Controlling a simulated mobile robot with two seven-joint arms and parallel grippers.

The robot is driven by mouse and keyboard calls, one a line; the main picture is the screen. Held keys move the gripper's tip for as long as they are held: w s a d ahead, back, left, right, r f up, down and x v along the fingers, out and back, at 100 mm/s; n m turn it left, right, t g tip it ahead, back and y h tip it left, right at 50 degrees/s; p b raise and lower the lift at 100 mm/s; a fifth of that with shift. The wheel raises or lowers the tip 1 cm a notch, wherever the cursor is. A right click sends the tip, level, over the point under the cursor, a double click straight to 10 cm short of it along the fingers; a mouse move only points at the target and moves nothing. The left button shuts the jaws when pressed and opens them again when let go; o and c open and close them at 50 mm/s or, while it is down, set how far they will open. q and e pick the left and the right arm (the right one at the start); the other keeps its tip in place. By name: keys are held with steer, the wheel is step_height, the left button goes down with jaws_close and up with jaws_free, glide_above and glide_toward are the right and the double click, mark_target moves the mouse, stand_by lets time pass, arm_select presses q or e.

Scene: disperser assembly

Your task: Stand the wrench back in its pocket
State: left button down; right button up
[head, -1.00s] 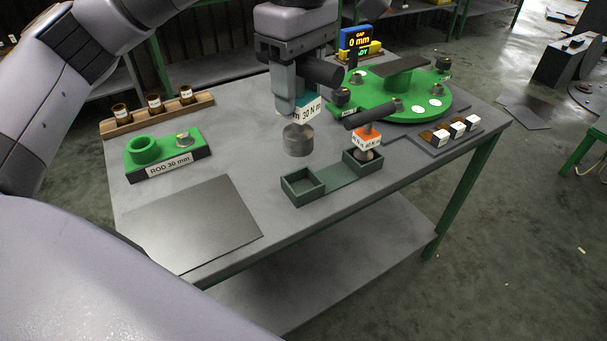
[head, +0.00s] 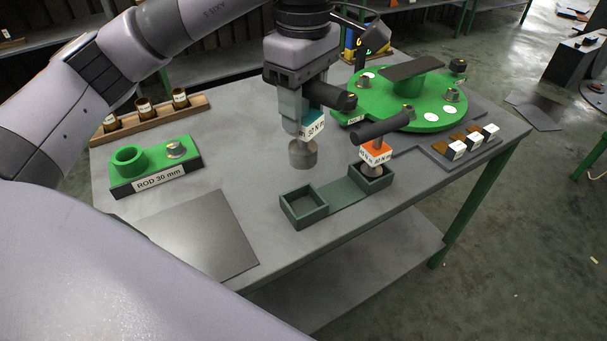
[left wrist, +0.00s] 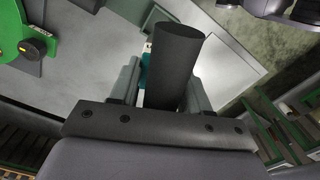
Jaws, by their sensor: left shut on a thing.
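My left gripper (head: 303,112) is shut on a wrench with a dark cylindrical handle (head: 332,95), a teal body labelled 30 N m and a grey round socket (head: 303,154) pointing down. The wrench is held above the table, just behind the green two-pocket holder (head: 340,192). The holder's left pocket (head: 304,206) is empty. An orange-labelled wrench (head: 376,151) stands in its right pocket. In the left wrist view the dark handle (left wrist: 174,65) lies between the fingers and hides much of the grip. My right gripper is not in view.
A green block labelled ROD 30 mm (head: 155,166) and a wooden rack of brown jars (head: 150,115) stand at left. A round green fixture (head: 410,100) stands behind the holder. A tray of small white-labelled blocks (head: 465,148) is at right. A flat dark plate (head: 200,235) lies front left.

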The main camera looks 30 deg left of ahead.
arm_select(q)
step_height(320, 180, down, 13)
stand_by(0.6)
steer(key=shift+f, duration=0.1)
steer(key=c, duration=0.5)
jaws_free()
step_height(320, 180, up, 12)
steer(key=shift+r, duration=0.1)
stand_by(0.4)
